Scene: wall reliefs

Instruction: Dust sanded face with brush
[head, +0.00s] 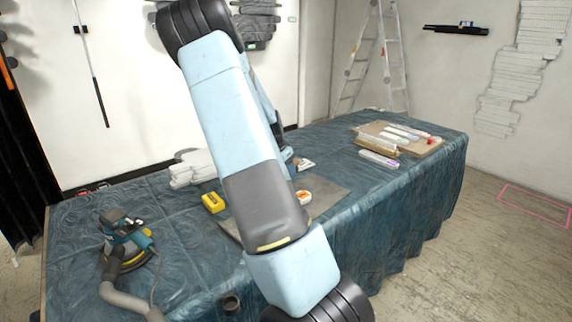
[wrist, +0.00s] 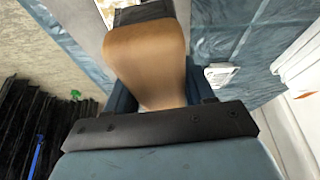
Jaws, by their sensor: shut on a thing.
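In the wrist view my gripper (wrist: 158,88) is shut on the brush (wrist: 147,58). Its broad, tan wooden handle runs up between the fingers to a dark band at the top edge. The bristles are not clear to see. In the head view my own arm crosses the middle and hides most of the gripper and brush. A pale, stepped block (head: 190,172) lies on the table behind my arm to the left. A pale relief (head: 515,75) covers part of the right wall. I cannot tell which surface is the sanded face.
A blue-draped table (head: 185,270) fills the middle. A ladder (head: 375,60) stands behind.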

